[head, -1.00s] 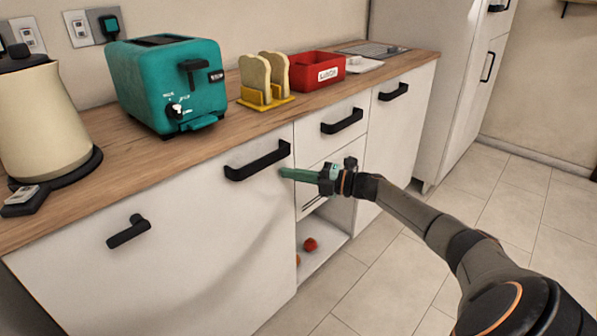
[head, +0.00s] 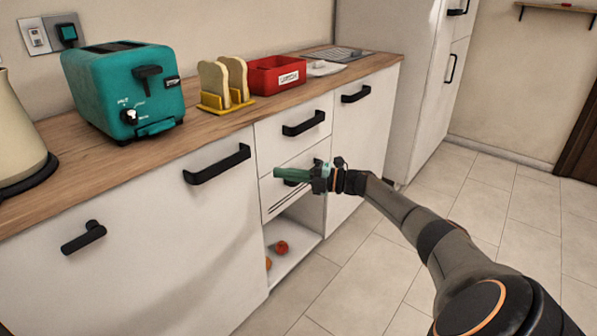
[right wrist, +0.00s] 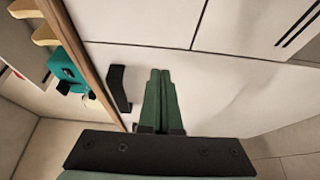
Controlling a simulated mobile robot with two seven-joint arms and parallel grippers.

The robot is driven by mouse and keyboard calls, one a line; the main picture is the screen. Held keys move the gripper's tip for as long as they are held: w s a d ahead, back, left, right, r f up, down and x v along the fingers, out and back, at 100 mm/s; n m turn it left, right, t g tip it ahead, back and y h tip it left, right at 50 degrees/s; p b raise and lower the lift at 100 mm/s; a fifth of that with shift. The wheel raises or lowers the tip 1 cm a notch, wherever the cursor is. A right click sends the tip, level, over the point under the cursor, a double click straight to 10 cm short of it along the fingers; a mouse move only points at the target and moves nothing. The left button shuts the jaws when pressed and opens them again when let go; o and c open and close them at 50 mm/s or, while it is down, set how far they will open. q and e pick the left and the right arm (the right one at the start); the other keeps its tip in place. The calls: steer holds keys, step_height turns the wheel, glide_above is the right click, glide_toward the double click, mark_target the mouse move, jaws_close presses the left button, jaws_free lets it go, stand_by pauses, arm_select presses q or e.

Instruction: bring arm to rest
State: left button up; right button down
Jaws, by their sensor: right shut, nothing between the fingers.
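My right gripper (head: 291,174) reaches in from the right in the head view, in front of the white drawer fronts. Its green fingers are together and hold nothing. In the right wrist view the two green fingers (right wrist: 160,92) lie side by side, pointing away from the camera toward a white cabinet front. My left gripper is in neither view.
A teal toaster (head: 128,92), a yellow rack with bread slices (head: 227,103) and a red box (head: 277,76) stand on the wooden counter (head: 130,155). Black handles (head: 217,166) stick out from the fronts. Red fruit (head: 281,247) sits in an open niche below. Floor at right is clear.

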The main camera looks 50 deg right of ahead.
steer(key=shift+s+d+b, duration=0.2)
steer(key=shift+d+b, duration=0.15)
steer(key=shift+d, duration=0.65)
steer(key=shift+s+d+b, duration=0.15)
steer(key=shift+d+b, duration=0.2)
steer(key=shift+d, duration=0.65)
